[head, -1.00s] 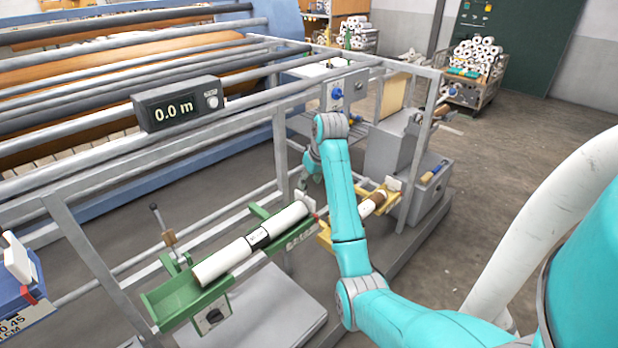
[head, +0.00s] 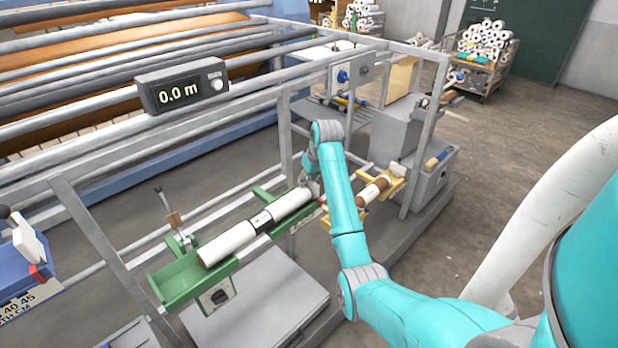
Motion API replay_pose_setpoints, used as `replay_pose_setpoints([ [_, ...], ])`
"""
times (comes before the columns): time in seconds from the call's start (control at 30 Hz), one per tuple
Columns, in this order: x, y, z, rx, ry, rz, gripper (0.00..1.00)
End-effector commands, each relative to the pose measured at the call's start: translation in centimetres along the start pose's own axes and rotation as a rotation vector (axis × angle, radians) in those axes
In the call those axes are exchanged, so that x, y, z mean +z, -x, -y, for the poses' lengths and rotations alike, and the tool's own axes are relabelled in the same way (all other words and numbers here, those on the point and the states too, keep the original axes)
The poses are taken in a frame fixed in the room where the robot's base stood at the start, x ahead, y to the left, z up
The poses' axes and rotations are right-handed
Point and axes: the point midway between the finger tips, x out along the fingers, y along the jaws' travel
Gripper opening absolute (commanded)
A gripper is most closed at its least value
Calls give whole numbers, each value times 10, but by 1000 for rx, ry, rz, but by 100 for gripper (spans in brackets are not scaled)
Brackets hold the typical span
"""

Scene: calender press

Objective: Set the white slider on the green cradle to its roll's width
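The green cradle (head: 168,283) stands left of centre in the head view. A white roll with a dark band (head: 228,243) lies along it. The white slider (head: 314,188) shows only in small part at the cradle's right end, by a red mark. My gripper (head: 308,184) hangs from my wrist just above that end, close to the slider. My own arm link and the small size hide its fingers, so I cannot tell whether they touch the slider or are open.
A yellow cradle (head: 397,183) with a brown roll is right of my forearm. A blue cradle (head: 28,276) with a white slider is at the left edge. Frame posts and rails stand around the cradles. A display (head: 182,84) reads 0.0 m.

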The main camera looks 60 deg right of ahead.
Motion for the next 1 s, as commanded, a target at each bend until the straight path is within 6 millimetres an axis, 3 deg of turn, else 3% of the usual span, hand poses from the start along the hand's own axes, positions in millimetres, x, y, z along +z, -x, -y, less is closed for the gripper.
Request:
replay_pose_setpoints([
  [0.03, 0, 0, 0, 0, 0, 0, 27],
  [0.13, 0, 0, 0, 0, 0, 0, 2],
  [0.17, 0, 0, 0, 0, 0, 0, 0],
  [0.47, 1, 0, 3, 0, 0, 0, 0],
  [1.0, 5, 1, 25, 0, 1, 2, 0],
])
